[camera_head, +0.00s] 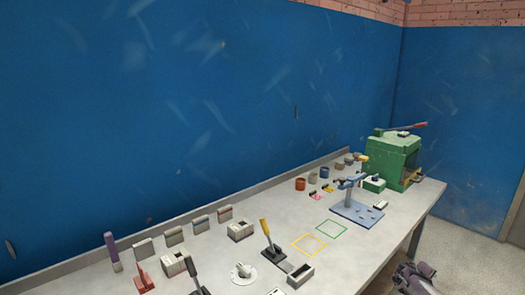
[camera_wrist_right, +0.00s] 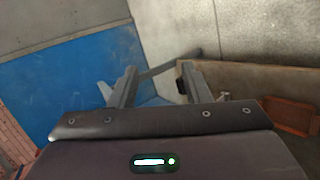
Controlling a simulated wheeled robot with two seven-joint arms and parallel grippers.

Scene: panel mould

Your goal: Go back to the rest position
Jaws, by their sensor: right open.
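My right gripper (camera_head: 415,278) shows at the lower right corner of the head view, beyond the front edge of the workbench (camera_head: 345,268) and apart from it. In the right wrist view the right gripper (camera_wrist_right: 158,80) has its two fingers spread, with nothing between them. My left gripper is in neither view.
The bench runs along a blue wall (camera_head: 200,110). On it stand a green machine (camera_head: 392,157), a blue-grey fixture (camera_head: 356,210), levers such as a yellow-handled one (camera_head: 266,232), and several small blocks. Yellow (camera_head: 309,244) and green outlines mark bare bench. Floor (camera_head: 470,215) is clear at right.

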